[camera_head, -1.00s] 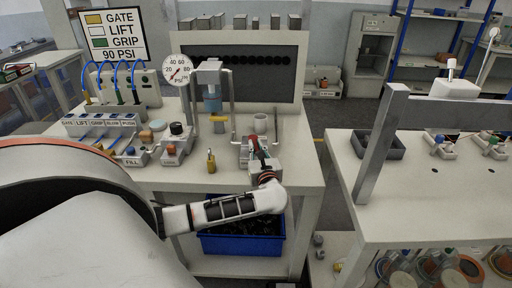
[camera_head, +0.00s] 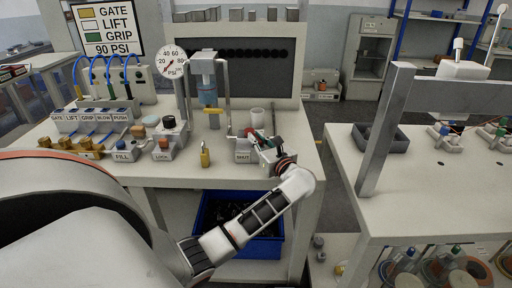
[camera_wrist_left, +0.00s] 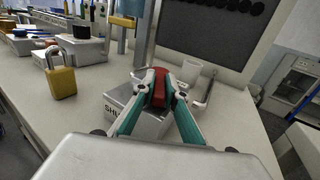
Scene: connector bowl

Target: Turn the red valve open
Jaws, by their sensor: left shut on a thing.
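The red valve handle (camera_wrist_left: 157,88) sits on a grey block (camera_wrist_left: 122,108) whose label is partly hidden and begins "SHU". In the wrist view my left gripper (camera_wrist_left: 158,92) has its teal fingers closed around the red handle from both sides. In the head view the valve block (camera_head: 243,151) stands near the table's front right corner, with its "SHUT" label showing. A little red of the handle (camera_head: 250,133) shows there; my left gripper (camera_head: 262,143) covers much of it. My right gripper is in neither view.
A brass padlock (camera_head: 205,155) stands left of the valve block. A white cup (camera_head: 257,118) is just behind it. A press-like stand with a pressure gauge (camera_head: 173,62) is farther back. A blue bin (camera_head: 215,240) is below the table.

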